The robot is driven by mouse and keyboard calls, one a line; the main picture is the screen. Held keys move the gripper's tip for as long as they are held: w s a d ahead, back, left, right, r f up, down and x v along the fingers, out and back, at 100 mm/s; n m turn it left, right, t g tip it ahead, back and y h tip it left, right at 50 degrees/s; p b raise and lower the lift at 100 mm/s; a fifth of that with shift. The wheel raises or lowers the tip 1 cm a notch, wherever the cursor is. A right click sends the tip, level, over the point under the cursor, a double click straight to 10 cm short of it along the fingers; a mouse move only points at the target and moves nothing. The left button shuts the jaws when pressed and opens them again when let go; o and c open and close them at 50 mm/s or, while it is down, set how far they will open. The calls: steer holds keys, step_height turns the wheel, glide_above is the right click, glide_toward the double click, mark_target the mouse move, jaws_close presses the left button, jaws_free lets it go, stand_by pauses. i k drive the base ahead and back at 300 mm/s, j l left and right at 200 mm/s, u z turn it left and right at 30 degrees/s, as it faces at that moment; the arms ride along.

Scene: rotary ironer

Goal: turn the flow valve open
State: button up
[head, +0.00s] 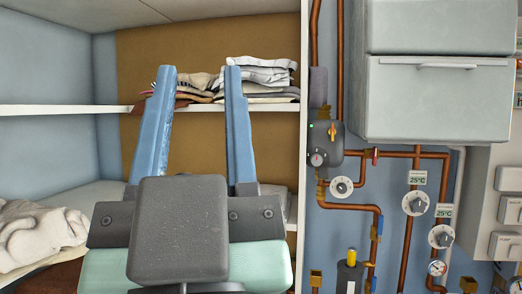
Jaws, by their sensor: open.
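My gripper (199,75) is open and empty, its two blue fingers pointing up in front of the shelves, left of the pipework. The frame does not show which fitting is the flow valve. A grey pump-like unit (328,143) with a small orange handle (332,132) and a green light sits on the copper pipes. A red valve handle (375,156) is on the pipe to its right. White round dials (341,187), (415,203) and (441,237) are on the pipes. A blue handle (379,227) is lower down. My gripper is apart from all of these.
A shelf (70,109) holds folded laundry (262,78), with more cloth (42,232) lower left. A white upright panel (304,120) separates the shelves from the pipes. A grey cabinet (435,95) juts out above the pipes. Switch boxes (507,212) are at the right edge.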

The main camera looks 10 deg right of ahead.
mark_target(373, 155)
steer(key=i+l+u, duration=0.65)
steer(key=i+l, duration=0.2)
steer(key=l, duration=0.8)
steer(key=i, duration=0.05)
